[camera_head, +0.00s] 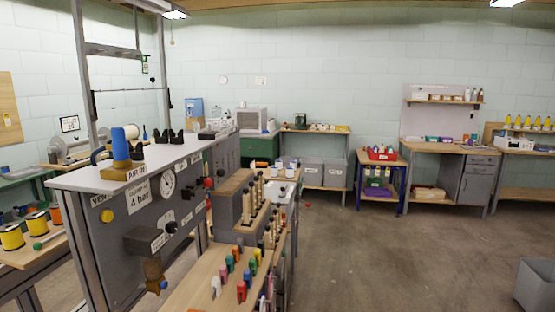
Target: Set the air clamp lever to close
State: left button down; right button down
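A grey machine cabinet (95,221) with a white top stands at the left front. Its panel carries a label reading roughly "clamp 4 bar" (139,193), a round gauge (167,183), a black knob (186,193) and another black control (170,227). A brass fitting with a blue cap (120,146) stands on the top. A brass part with a blue end (155,275) sticks out low on the panel. I cannot tell which of these is the air clamp lever, or how it is set. Neither of my grippers shows.
A wooden bench with several coloured pegs (232,263) and a stepped rack of wooden handles (247,205) stands right of the cabinet. Yellow spools (12,237) sit at the far left. A grey bin (535,284) stands at the right. The floor (400,250) between is clear.

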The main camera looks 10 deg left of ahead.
aim_at(220, 172)
jog(key=i+l+z, duration=0.1)
jog(key=i+z, duration=0.25)
jog(key=i, duration=1.15)
jog(key=i+u, duration=0.45)
jog(key=i+l+u, duration=0.25)
jog(key=u, duration=0.2)
jog(key=i+l+u, duration=0.7)
jog(key=u, duration=0.25)
jog(key=i+l+u, duration=0.15)
jog(key=l+u, duration=0.3)
jog(key=l, duration=0.2)
jog(key=i+l+u, duration=0.1)
jog(key=l+u, duration=0.35)
jog(key=l, duration=0.15)
